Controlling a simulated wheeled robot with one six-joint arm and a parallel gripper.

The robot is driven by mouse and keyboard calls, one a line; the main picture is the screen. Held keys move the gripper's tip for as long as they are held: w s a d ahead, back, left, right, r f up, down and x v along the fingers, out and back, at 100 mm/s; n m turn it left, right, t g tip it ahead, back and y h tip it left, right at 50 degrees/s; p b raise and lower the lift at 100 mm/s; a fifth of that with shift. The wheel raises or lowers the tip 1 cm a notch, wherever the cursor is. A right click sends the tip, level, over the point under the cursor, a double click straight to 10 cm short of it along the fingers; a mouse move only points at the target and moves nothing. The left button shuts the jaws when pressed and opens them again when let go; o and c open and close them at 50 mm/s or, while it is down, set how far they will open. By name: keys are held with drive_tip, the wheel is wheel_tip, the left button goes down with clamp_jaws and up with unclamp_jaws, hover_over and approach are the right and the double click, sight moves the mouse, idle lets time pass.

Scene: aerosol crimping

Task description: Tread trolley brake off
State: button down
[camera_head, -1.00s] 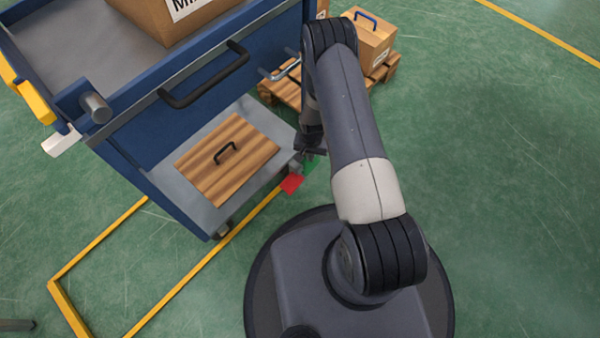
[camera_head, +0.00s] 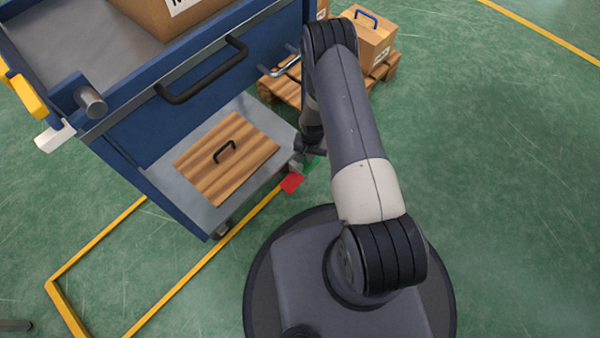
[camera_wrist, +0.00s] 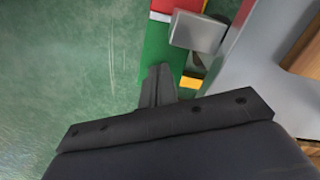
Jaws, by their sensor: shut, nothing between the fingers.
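The blue trolley (camera_head: 125,150) stands at left in the head view, with a grey lower shelf (camera_head: 185,190). At its near right corner, low down, are a red pedal (camera_head: 292,183) and a green pedal (camera_head: 313,164), the green one partly hidden by my arm. My gripper (camera_head: 306,150) is shut and empty beside that corner, close to the green part. In the wrist view my gripper's fingertips (camera_wrist: 160,72) overlap the green pedal (camera_wrist: 160,48); I cannot tell if they touch it. A red part (camera_wrist: 163,6) and a grey block (camera_wrist: 197,32) lie just beyond.
A wooden board with a black handle (camera_head: 227,158) lies on the lower shelf. A black handle (camera_head: 205,82) juts from the trolley's front. A carton (camera_head: 365,45) stands on a wooden pallet (camera_head: 384,69) behind. Green floor (camera_head: 510,180) at right is clear.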

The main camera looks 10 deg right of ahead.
drive_tip(key=shift+f+b, duration=0.85)
drive_tip(key=shift+f, duration=0.2)
drive_tip(key=shift+r, duration=0.2)
drive_tip(key=shift+r+p, duration=2.3)
drive_tip(key=shift+r, duration=1.6)
drive_tip(key=shift+f, duration=0.1)
wheel_tip(320, 180, down, 8)
drive_tip(key=b, duration=0.4)
drive_tip(key=shift+b, duration=0.3)
